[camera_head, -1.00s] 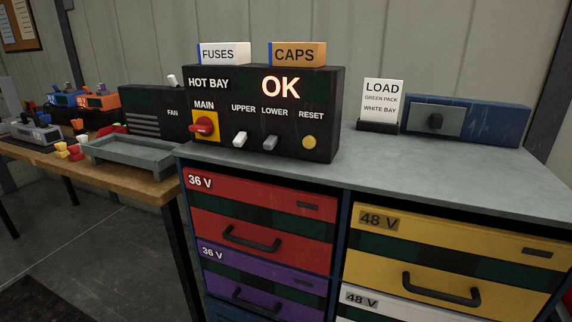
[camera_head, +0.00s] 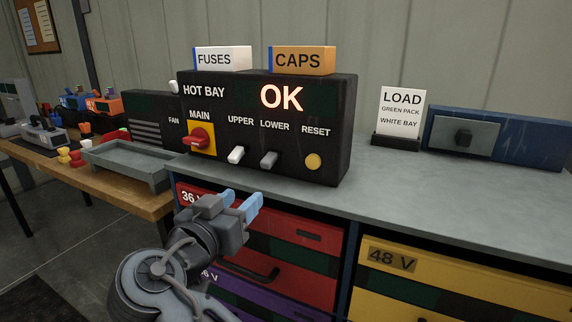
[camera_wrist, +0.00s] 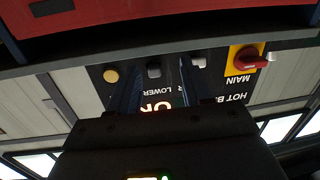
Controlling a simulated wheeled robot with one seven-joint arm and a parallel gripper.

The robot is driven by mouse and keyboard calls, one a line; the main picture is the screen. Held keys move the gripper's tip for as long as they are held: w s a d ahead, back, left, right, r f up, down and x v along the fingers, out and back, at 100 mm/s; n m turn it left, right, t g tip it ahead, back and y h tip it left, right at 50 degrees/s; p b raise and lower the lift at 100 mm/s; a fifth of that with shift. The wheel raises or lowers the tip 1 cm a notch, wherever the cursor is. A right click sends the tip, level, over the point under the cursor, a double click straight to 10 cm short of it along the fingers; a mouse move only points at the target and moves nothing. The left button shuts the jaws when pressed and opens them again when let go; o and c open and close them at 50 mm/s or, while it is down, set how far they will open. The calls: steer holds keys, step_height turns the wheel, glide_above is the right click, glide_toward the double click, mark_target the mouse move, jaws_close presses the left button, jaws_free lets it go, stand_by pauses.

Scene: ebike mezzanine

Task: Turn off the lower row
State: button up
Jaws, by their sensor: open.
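The black HOT BAY control box (camera_head: 335,150) stands on the grey counter. Its grey LOWER switch (camera_head: 269,160) sits between the white UPPER switch (camera_head: 236,155) and the round yellow RESET button (camera_head: 313,161). Both levers slant downward and look alike in tilt. My gripper (camera_head: 242,201) is open and empty, below and in front of the box, apart from the switches. In the wrist view the panel shows upside down, with the LOWER switch (camera_wrist: 154,70) between the lines of my two fingers and the UPPER switch (camera_wrist: 198,62) just to the right.
A red MAIN knob (camera_head: 200,138) on a yellow plate is left of UPPER. An OK display (camera_head: 281,97) glows. FUSES (camera_head: 222,59) and CAPS (camera_head: 301,61) boxes sit on top. A LOAD card (camera_head: 402,110) stands right. The counter edge and red drawer (camera_head: 310,262) lie below.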

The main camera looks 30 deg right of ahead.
mark_target(263, 163)
steer(key=w+d+r, duration=0.1)
steer(key=d, duration=0.1)
steer(key=w+d+r+m+h+p, duration=0.1)
steer(key=w+d+r, duration=0.1)
steer(key=d, duration=0.1)
steer(key=w+d+r+m, duration=0.1)
steer(key=w+d, duration=0.1)
steer(key=d, duration=0.1)
steer(key=shift+r+g+h, duration=0.15)
steer(key=shift+g+h, duration=0.25)
steer(key=shift+a, duration=0.1)
